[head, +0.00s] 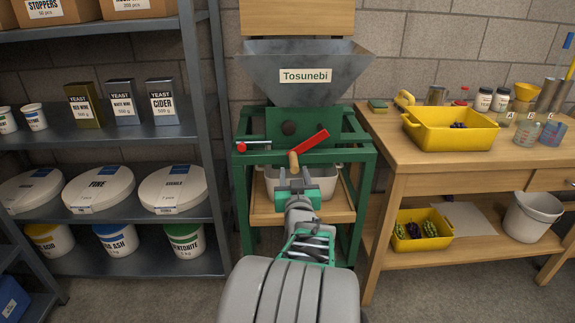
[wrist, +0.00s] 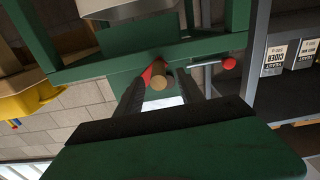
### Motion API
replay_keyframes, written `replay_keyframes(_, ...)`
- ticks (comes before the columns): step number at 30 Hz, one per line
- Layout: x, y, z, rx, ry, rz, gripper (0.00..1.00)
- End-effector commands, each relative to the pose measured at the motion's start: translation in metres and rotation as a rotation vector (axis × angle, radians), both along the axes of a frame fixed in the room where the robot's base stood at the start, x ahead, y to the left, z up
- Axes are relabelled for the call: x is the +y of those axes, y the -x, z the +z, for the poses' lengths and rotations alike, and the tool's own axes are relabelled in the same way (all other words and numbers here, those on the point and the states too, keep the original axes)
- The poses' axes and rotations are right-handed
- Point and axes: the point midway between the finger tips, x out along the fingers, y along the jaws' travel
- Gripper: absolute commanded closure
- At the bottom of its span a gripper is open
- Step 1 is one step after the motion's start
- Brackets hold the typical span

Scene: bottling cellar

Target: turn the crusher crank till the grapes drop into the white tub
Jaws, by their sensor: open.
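The green-framed crusher has a grey hopper (head: 300,72) labelled Tosunebi; I cannot see grapes inside it. Its red crank (head: 310,142) slants down left to a wooden handle (head: 294,162). The white tub (head: 331,183) stands on the wooden shelf below the crusher, partly hidden by my arm; its inside is not clear. My gripper (head: 293,178) is open just in front of the handle. In the wrist view the handle's round end (wrist: 158,82) shows between the tips of my two fingers (wrist: 162,92), and I see no clear contact.
A rod with a red knob (head: 241,147) sticks out left of the crank; it shows at right in the wrist view (wrist: 228,63). A shelf rack (head: 205,130) stands left, a wooden bench (head: 395,150) right. A yellow crate (head: 450,138) on the bench holds dark grapes.

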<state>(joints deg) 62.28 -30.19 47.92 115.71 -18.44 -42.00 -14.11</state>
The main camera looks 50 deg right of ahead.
Motion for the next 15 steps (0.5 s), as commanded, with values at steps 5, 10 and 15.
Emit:
replay_keyframes(5, -0.026, -0.020, -0.001, 0.001, -0.001, -0.003, 0.55)
replay_keyframes(10, -0.048, -0.039, -0.001, 0.001, -0.001, -0.004, 0.55)
replay_keyframes(15, -0.054, -0.046, 0.001, 0.001, -0.001, -0.002, 0.55)
